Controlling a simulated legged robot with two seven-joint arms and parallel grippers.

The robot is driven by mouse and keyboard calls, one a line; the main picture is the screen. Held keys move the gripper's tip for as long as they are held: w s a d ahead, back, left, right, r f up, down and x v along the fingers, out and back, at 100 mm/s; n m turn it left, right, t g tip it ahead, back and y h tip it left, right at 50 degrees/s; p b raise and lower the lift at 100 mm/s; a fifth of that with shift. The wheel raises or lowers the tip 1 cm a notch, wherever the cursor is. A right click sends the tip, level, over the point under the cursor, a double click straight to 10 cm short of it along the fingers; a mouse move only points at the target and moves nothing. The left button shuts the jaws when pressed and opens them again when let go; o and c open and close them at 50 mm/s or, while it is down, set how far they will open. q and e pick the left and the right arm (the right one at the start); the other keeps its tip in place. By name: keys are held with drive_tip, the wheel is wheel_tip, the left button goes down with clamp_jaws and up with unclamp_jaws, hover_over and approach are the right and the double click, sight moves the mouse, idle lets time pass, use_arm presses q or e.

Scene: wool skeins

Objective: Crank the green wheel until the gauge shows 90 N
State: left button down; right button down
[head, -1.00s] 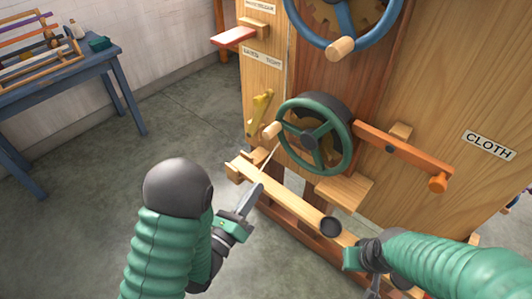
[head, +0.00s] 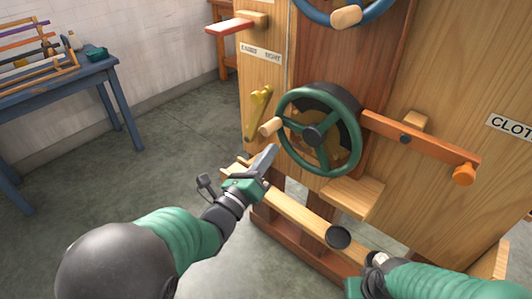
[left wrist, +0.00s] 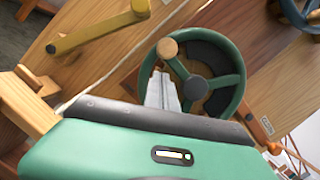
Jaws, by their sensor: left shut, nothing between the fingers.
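The green wheel (head: 318,130) stands on the front of the wooden machine, with a pale wooden crank knob (head: 270,126) at its left rim. In the left wrist view the wheel (left wrist: 236,75) and its knob (left wrist: 167,48) show just beyond the fingers. My left gripper (head: 270,152) is shut and empty, a little below the knob; its fingers also show in the left wrist view (left wrist: 163,85). I cannot tell whether they touch the wheel. My right gripper is at the bottom edge, mostly cut off, its fingers out of sight. No gauge can be made out.
A yellow lever (head: 257,112) is left of the knob. An orange wooden arm (head: 420,137) with a round knob sticks out right of the wheel. A blue wheel (head: 345,12) is above. A wooden beam with a black disc (head: 338,237) runs below. A blue table (head: 95,75) stands at left.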

sight(267, 136)
use_arm(q)
drive_tip(key=shift+w+a+r, duration=0.2)
drive_tip(key=shift+a+r, duration=0.25)
drive_tip(key=shift+r, duration=0.15)
drive_tip(key=shift+r, duration=0.1)
drive_tip(key=shift+w+a+r+m, duration=0.15)
drive_tip(key=shift+r+m, duration=0.25)
drive_tip(key=shift+r, duration=0.05)
drive_tip(key=shift+w+a+r+m, duration=0.1)
drive_tip(key=shift+r+m, duration=0.3)
drive_tip(key=shift+f, duration=0.1)
